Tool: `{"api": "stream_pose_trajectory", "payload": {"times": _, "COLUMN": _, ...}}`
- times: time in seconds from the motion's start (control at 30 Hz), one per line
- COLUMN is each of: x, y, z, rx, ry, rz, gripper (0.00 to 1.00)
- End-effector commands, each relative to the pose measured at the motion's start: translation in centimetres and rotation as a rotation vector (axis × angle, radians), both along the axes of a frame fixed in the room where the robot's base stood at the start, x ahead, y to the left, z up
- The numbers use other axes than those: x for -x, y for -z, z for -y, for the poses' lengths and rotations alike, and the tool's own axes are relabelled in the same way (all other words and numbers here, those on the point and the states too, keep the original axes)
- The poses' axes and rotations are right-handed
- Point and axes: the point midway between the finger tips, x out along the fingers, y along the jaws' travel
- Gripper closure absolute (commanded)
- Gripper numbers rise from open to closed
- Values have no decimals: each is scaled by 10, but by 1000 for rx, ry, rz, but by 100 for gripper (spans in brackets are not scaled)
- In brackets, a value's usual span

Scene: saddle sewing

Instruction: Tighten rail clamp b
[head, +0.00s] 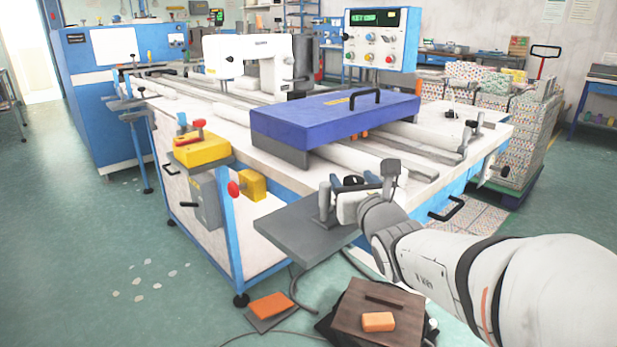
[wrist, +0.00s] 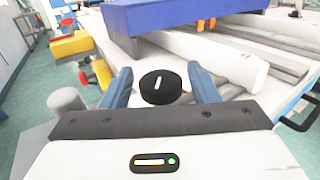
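A round black knob (wrist: 160,88) with a white mark on top shows in the wrist view between the two blue fingers of my gripper (wrist: 160,76). The fingers are apart, with a gap on each side of the knob, so my gripper is open. In the head view my gripper (head: 350,187) is at the table's near corner, and the black knob (head: 353,181) shows just beyond its white body. Which knob or clamp is marked b cannot be read. A grey upright clamp-like post (head: 390,170) stands just right of my gripper.
A blue box with a black handle (head: 335,117) lies across the pale rails (head: 375,160) behind my gripper. A grey shelf (head: 300,232) with a grey post (head: 324,203) is at the near corner. Yellow blocks with red knobs (head: 203,150) are to the left.

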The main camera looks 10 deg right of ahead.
Motion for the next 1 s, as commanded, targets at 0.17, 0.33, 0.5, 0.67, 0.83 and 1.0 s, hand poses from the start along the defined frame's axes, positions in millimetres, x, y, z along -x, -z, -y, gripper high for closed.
{"api": "stream_pose_trajectory", "payload": {"times": 0.17, "x": 0, "y": -1, "z": 0, "rx": 0, "ry": 0, "rz": 2, "gripper": 41}}
{"api": "stream_pose_trajectory", "payload": {"times": 0.33, "x": 0, "y": -6, "z": 0, "rx": 0, "ry": 0, "rz": 3, "gripper": 41}}
{"api": "stream_pose_trajectory", "payload": {"times": 0.5, "x": 0, "y": -31, "z": 0, "rx": 1, "ry": 1, "rz": 5, "gripper": 41}}
{"api": "stream_pose_trajectory", "payload": {"times": 0.67, "x": 1, "y": -64, "z": 0, "rx": 1, "ry": 0, "rz": 5, "gripper": 41}}
{"api": "stream_pose_trajectory", "payload": {"times": 0.83, "x": 1, "y": -89, "z": 0, "rx": 0, "ry": 0, "rz": 3, "gripper": 41}}
{"api": "stream_pose_trajectory", "payload": {"times": 1.0, "x": 1, "y": -101, "z": 0, "rx": 0, "ry": 1, "rz": 2, "gripper": 41}}
